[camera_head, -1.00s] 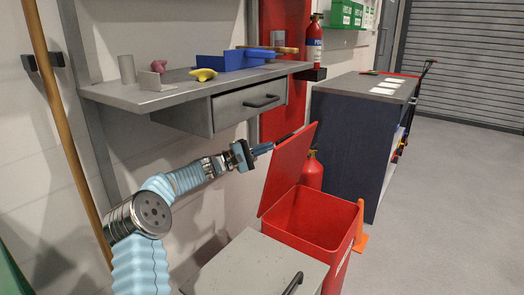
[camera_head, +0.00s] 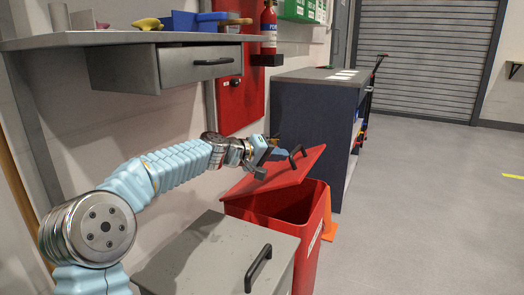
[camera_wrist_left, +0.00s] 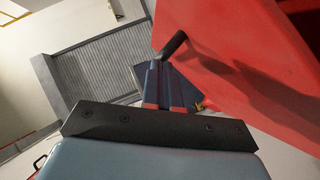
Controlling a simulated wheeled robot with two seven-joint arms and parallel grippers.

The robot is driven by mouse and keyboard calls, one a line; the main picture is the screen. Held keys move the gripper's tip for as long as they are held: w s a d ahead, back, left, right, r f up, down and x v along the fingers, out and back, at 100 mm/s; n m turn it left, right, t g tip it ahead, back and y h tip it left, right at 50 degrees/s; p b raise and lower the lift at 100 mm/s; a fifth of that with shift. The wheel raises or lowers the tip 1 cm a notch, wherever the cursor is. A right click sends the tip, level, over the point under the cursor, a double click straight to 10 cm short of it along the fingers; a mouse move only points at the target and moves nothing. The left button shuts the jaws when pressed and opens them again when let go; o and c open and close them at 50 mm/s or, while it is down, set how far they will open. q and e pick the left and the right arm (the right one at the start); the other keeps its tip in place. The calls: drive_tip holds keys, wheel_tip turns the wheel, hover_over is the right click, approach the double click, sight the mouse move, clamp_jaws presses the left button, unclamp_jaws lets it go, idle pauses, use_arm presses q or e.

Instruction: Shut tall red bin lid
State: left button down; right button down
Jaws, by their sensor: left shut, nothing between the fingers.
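The tall red bin (camera_head: 312,235) stands right of a grey cabinet. Its red lid (camera_head: 275,176) is tilted at a shallow angle, hinged on the left, with its right side raised and a dark gap below it. My right gripper is out of view.
The grey cabinet (camera_head: 215,245) with a black handle stands at the front, close to the bin. A shelf with a drawer (camera_head: 200,66) hangs above my left arm. An orange cone (camera_head: 330,230) and a dark blue cabinet (camera_head: 316,120) stand behind the bin. Floor at the right is clear.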

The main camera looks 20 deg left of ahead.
use_arm(q)
drive_tip(key=d+f+m+y+b, duration=0.2)
drive_tip(key=d+f, duration=0.3)
drive_tip(key=f, duration=0.4)
drive_tip(key=shift+s+d+f+g+b, duration=0.2)
drive_tip(key=shift+d+f+g+b, duration=0.2)
drive_tip(key=shift+b, duration=0.4)
drive_tip(key=shift+s+a, duration=0.1)
drive_tip(key=shift+s, duration=0.05)
